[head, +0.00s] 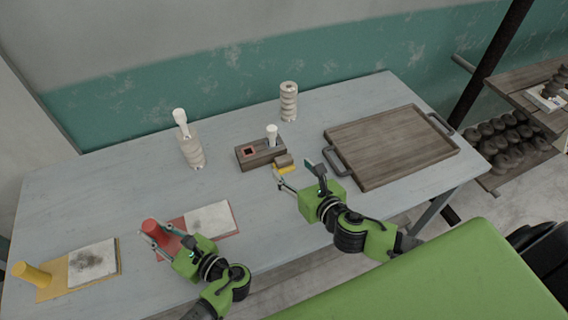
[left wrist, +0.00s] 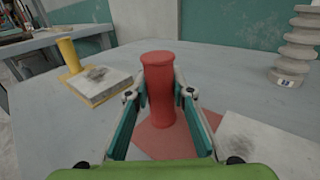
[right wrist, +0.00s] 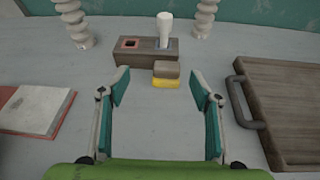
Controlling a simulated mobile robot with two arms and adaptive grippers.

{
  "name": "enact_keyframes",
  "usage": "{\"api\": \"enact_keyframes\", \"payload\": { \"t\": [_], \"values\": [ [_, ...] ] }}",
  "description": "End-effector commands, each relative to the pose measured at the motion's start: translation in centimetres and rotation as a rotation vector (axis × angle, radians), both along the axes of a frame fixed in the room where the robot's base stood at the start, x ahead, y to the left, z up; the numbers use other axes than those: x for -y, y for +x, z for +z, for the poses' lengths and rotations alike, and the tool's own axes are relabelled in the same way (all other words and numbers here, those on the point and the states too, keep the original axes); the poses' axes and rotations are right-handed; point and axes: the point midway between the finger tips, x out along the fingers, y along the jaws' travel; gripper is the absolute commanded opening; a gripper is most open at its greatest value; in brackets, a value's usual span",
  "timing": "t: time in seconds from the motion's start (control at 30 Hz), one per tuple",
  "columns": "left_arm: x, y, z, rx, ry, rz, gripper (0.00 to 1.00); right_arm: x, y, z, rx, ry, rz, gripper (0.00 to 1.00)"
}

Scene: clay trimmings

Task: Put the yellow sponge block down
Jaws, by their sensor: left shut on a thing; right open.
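The yellow sponge block (right wrist: 166,83) sits on the table just in front of the dark wooden holder, with a brown block-shaped layer (right wrist: 166,69) on top; I cannot tell whether the two are joined. It also shows in the head view (head: 287,169). My right gripper (head: 303,171) is open and empty, its fingers apart on either side of the line to the sponge, short of it in the right wrist view. My left gripper (head: 160,238) is shut on a red cylinder (left wrist: 160,90), which stands upright on a red mat (left wrist: 150,142).
The wooden holder (right wrist: 110,58) has a red-edged square hole and a white-topped peg (right wrist: 165,30). A wooden tray (head: 390,148) with dark handles lies to the right. Two ribbed columns (head: 289,102) (head: 191,148) stand behind.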

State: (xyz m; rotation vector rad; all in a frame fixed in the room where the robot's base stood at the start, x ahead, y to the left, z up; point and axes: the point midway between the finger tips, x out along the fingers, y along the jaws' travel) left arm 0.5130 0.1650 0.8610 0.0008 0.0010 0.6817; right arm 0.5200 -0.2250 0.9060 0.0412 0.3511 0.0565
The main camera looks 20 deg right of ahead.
Motion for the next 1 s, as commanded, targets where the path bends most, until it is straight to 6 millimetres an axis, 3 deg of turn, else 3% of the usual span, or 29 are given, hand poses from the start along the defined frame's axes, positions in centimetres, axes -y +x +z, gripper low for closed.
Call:
{"api": "enact_keyframes", "payload": {
  "t": [0.17, 0.5, 0.77, 1.0],
  "values": [
    [0.0, 0.0, 0.0, 0.001, 0.001, 0.0, 0.0, 1.5, -0.7, -1.1, -0.04, -0.049, -0.04, 0.58],
    [0.0, 0.0, 0.1, 0.001, 0.0, 0.0, 0.0, 1.4, 4.1, -3.1, -0.041, -0.05, -0.042, 0.58],
    [0.0, 0.0, 0.0, 0.001, 0.0, 0.0, 0.0, 1.3, 5.5, -3.8, -0.042, -0.05, -0.04, 0.58],
    [0.0, 0.0, 0.0, 0.001, 0.0, 0.0, 0.0, 0.8, 8.1, -5.4, -0.041, -0.049, -0.042, 0.58]
  ]
}}
